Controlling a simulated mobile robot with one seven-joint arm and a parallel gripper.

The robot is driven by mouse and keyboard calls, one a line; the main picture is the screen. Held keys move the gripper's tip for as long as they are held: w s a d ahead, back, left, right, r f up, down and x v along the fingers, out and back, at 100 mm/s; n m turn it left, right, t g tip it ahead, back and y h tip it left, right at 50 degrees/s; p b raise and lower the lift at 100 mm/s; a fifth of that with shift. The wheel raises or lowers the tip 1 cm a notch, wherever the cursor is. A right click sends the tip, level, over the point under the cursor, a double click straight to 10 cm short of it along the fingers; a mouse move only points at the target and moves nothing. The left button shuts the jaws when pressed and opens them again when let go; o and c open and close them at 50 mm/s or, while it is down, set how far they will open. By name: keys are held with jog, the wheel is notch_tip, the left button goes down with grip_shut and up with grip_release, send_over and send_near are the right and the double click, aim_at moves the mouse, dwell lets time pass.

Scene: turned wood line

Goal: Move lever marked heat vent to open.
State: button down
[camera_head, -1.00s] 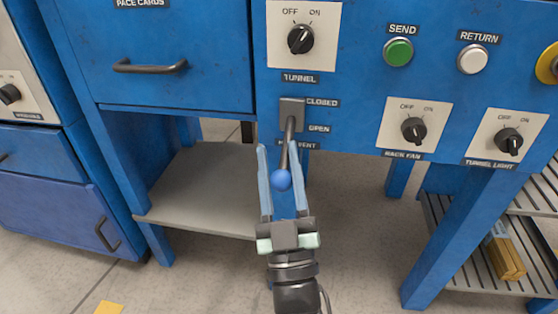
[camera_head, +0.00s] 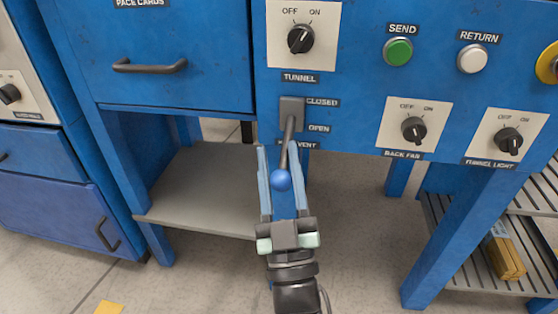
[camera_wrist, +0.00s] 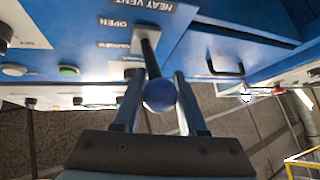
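The heat vent lever is a grey rod with a blue ball knob (camera_head: 281,180), fixed to a grey mount (camera_head: 291,110) on the blue panel. It points down and outward from the mount, beside labels CLOSED above and OPEN below. My gripper (camera_head: 278,150) is open, with one finger on each side of the rod and knob. In the wrist view the blue ball (camera_wrist: 159,95) shows between the two fingers (camera_wrist: 157,80), with a gap visible at the right finger; contact on the left is unclear. The HEAT VENT label is partly covered by my gripper in the head view.
The TUNNEL knob (camera_head: 300,39) is above the lever. The BACK FAN knob (camera_head: 414,128) and TUNNEL LIGHT knob (camera_head: 508,141) are to the right. A drawer handle (camera_head: 149,66) is at the upper left. A grey shelf (camera_head: 200,190) lies below, left of my gripper.

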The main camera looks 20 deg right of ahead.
jog(key=c, duration=0.5)
grip_release()
jog(key=shift+w+a+f, duration=0.15)
jog(key=shift+a+f, duration=0.05)
jog(key=shift+f, duration=0.1)
jog(key=shift+o, duration=0.2)
jog(key=shift+d+r, duration=0.1)
jog(key=shift+r, duration=0.05)
jog(key=p+v, duration=0.4)
jog(key=v, duration=0.9)
jog(key=shift+r, duration=0.1)
